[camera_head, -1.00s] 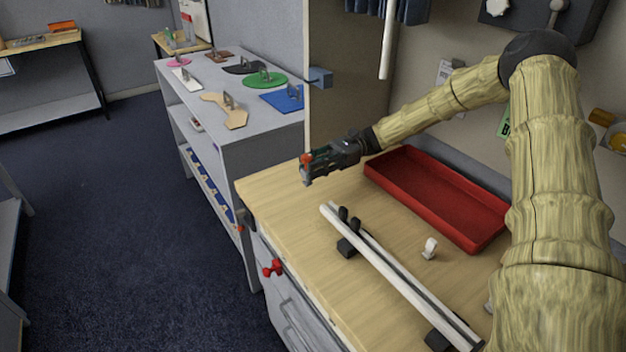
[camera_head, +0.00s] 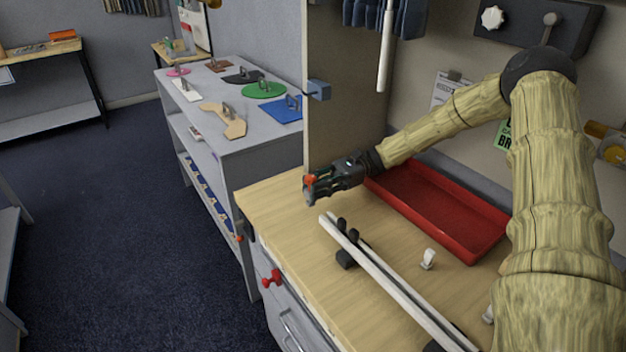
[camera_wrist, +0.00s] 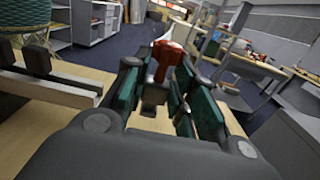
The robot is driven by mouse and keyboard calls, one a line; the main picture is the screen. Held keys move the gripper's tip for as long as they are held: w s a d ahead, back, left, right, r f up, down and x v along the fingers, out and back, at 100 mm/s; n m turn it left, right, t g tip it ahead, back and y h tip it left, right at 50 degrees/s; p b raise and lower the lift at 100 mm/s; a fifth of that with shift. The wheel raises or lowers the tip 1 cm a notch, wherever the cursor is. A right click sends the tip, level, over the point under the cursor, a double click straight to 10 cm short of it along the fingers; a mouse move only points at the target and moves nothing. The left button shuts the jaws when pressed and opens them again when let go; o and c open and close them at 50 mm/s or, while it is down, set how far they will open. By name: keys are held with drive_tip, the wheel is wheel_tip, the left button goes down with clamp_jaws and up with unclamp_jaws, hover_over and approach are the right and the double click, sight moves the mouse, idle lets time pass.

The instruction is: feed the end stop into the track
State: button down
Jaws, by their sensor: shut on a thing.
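The white track (camera_head: 392,285) runs diagonally across the wooden bench top in the head view, raised on dark supports. Its far end points toward my gripper. A rail also shows at the left in the wrist view (camera_wrist: 55,88). My gripper (camera_head: 311,191) is shut on the end stop, a small piece with a red part (camera_head: 310,180). In the wrist view the end stop (camera_wrist: 168,62) sits between the green-padded fingers (camera_wrist: 153,98), its red part beyond a grey part. It is held above the bench, just beyond the track's far end and apart from it.
Black pieces (camera_head: 347,230) stand at the track near its far end. A small white clip (camera_head: 428,259) stands right of the track. A red tray (camera_head: 440,210) lies behind. A tall panel (camera_head: 343,90) rises at the bench's back left. The bench's left corner is clear.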

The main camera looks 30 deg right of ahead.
drive_tip(key=shift+s+d+p, duration=0.2)
drive_tip(key=shift+s+p, duration=0.75)
drive_tip(key=shift+s, duration=0.95)
drive_tip(key=shift+r+p, duration=0.1)
drive_tip(key=shift+p, duration=0.25)
idle(0.5)
drive_tip(key=shift+s+d+p, duration=0.2)
drive_tip(key=shift+s+p, duration=0.6)
drive_tip(key=shift+s, duration=0.55)
drive_tip(key=shift+s+d+p, duration=0.15)
drive_tip(key=shift+s+p, duration=0.65)
drive_tip(key=shift+s, duration=0.5)
idle(0.6)
drive_tip(key=c, duration=1.1)
unclamp_jaws()
drive_tip(key=shift+d, duration=0.1)
drive_tip(key=shift+w+d, duration=0.2)
drive_tip(key=shift+d, duration=1.1)
drive_tip(key=shift+w+d, duration=0.2)
drive_tip(key=shift+d, duration=1.15)
drive_tip(key=shift+w+d, duration=0.2)
drive_tip(key=shift+d, duration=1.1)
drive_tip(key=shift+a, duration=0.1)
